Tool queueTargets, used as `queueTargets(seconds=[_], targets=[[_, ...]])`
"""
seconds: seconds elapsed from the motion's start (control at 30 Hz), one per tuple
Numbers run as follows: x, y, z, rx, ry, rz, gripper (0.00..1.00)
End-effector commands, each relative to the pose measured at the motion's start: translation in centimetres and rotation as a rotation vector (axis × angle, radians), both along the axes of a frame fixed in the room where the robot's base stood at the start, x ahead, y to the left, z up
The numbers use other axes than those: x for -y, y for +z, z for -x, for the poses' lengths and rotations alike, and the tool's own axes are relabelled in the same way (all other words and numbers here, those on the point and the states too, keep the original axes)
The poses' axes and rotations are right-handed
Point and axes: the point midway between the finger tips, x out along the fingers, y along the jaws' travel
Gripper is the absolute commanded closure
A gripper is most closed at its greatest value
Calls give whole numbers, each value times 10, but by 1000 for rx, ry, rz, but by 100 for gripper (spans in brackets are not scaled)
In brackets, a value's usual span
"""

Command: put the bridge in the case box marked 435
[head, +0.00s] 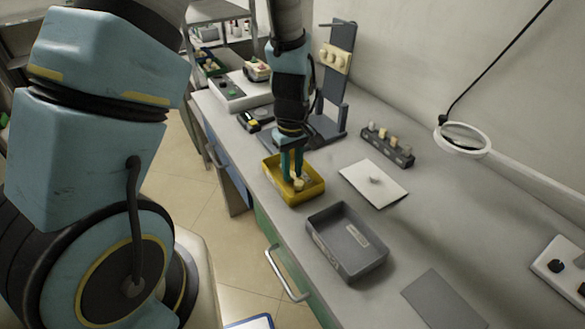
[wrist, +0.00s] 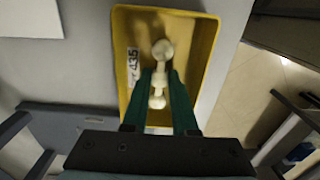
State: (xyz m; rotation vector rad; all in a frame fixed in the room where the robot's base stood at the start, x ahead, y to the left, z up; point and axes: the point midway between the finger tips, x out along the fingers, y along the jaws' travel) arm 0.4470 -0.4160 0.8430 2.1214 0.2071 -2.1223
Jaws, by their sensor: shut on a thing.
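The bridge (wrist: 162,50) is a cream, knobbly piece held between the green fingers of my gripper (wrist: 160,82). In the head view the bridge (head: 298,184) shows at the fingertips of my gripper (head: 292,172). The case box is a yellow open tray (head: 274,183) on the bench. In the wrist view the yellow box (wrist: 205,25) bears a white label reading 435 (wrist: 133,66). My gripper points down into this box, with the bridge within its walls. I cannot tell whether the bridge touches the floor of the box.
A grey open tray (head: 322,240) with a label stands just in front of the yellow box. A white card (head: 385,190) with a small piece on it lies to the right. A dark rack (head: 400,156) and an upright stand (head: 330,120) are behind.

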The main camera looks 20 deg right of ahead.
Motion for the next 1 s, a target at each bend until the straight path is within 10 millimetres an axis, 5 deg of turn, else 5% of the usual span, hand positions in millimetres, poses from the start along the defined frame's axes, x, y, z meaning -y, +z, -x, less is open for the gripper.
queueTargets(seconds=[0.4,0.43,0.67,1.0], targets=[[0,-7,0,1,1,1,100],[0,-7,0,1,1,1,73],[0,-6,0,1,1,1,47],[0,-1,-1,1,0,2,44]])
